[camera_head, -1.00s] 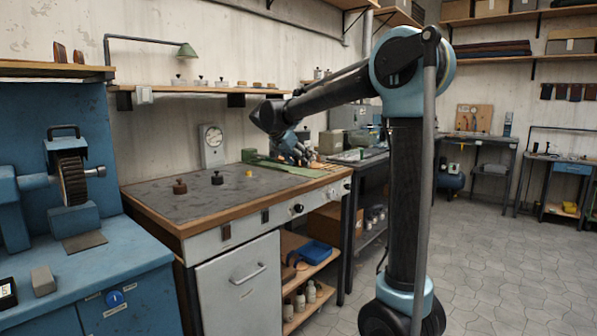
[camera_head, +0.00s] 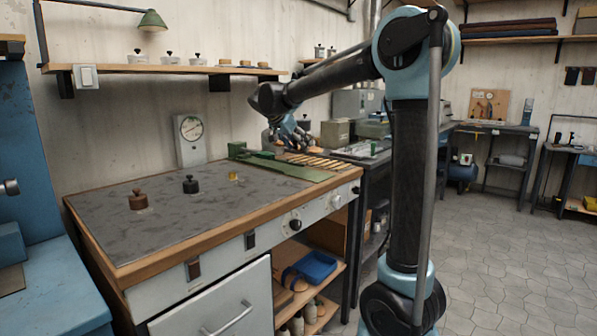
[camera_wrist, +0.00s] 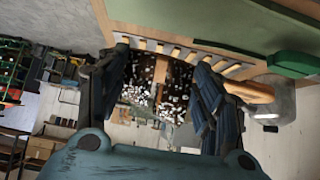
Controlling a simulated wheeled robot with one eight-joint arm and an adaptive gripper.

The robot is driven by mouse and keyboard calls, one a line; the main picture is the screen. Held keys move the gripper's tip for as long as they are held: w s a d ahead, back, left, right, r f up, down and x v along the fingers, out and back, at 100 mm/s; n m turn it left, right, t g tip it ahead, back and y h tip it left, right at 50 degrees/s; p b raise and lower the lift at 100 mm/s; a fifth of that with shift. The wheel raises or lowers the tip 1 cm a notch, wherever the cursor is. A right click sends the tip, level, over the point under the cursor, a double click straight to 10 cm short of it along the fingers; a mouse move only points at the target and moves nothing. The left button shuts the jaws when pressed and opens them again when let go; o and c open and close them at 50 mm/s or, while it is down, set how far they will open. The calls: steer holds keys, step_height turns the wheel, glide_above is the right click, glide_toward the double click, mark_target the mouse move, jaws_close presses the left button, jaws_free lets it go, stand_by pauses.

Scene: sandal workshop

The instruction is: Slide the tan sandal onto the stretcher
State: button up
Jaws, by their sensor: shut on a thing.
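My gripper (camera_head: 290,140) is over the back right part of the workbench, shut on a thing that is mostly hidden. A small tan patch shows at its fingers in the head view, which fits the tan sandal, but its outline is not clear. In the wrist view the two dark fingers of my gripper (camera_wrist: 160,95) stand apart, with a dark brown, speckled patch between them. A green stretcher-like fixture (camera_head: 290,169) lies along the bench's back right. Its green block (camera_wrist: 294,53) and a tan rounded piece (camera_wrist: 250,91) show at the right in the wrist view.
The workbench (camera_head: 160,235) has a grey top with a brown knob weight (camera_head: 138,201), a black one (camera_head: 190,185) and a small yellow piece (camera_head: 233,176). A blue tray (camera_head: 317,266) is on the shelf below. Floor at right is clear.

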steer(key=f, duration=0.4)
steer(key=shift+w+a+f, duration=0.1)
steer(key=shift+w+f, duration=0.15)
steer(key=shift+f, duration=2.75)
steer(key=o, duration=1.4)
steer(key=shift+s, duration=0.1)
